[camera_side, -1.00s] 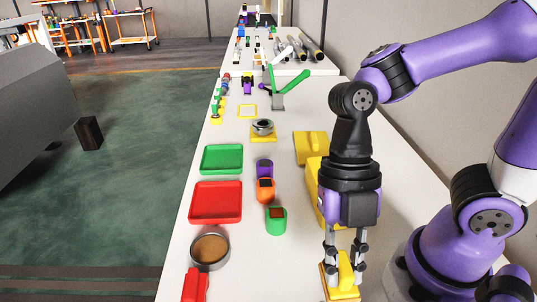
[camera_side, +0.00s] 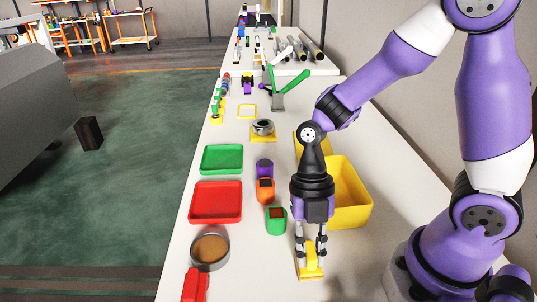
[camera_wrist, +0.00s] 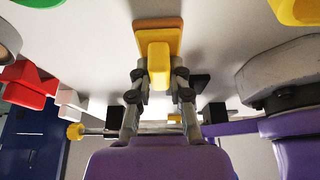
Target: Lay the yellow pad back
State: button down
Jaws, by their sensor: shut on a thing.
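The yellow pad (camera_side: 310,272) is a flat block with an upright yellow grip and an orange-brown base edge. It is at the near part of the white table in the side view. My gripper (camera_side: 311,248) points down and is shut on the pad's grip. In the wrist view the grip (camera_wrist: 159,65) stands between the two fingers, and the flat part shows above it. I cannot tell whether the pad's underside touches the table.
A yellow bin (camera_side: 352,205) stands behind my gripper to the right. A green cup (camera_side: 276,222), an orange cup (camera_side: 265,190), a red tray (camera_side: 215,202), a round pan (camera_side: 209,249) and a red block (camera_side: 195,285) lie left. Bare table surrounds the pad.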

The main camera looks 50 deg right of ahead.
jog(key=shift+f, duration=0.1)
jog(key=c, duration=0.8)
grip_release()
jog(key=d+r+m+t+h, duration=0.1)
jog(key=d+r+m+t, duration=0.2)
jog(key=m, duration=0.6)
jog(key=w+d+r+m+t+h, duration=0.1)
jog(key=d+r+m+t, duration=0.2)
jog(key=r+m, duration=0.4)
jog(key=w+d+r+m+t+h, duration=0.1)
jog(key=r+m, duration=0.4)
jog(key=m, duration=0.6)
jog(key=shift+w+d+r+t, duration=0.1)
jog(key=shift+d+r+t, duration=0.1)
jog(key=shift+d+t, duration=0.75)
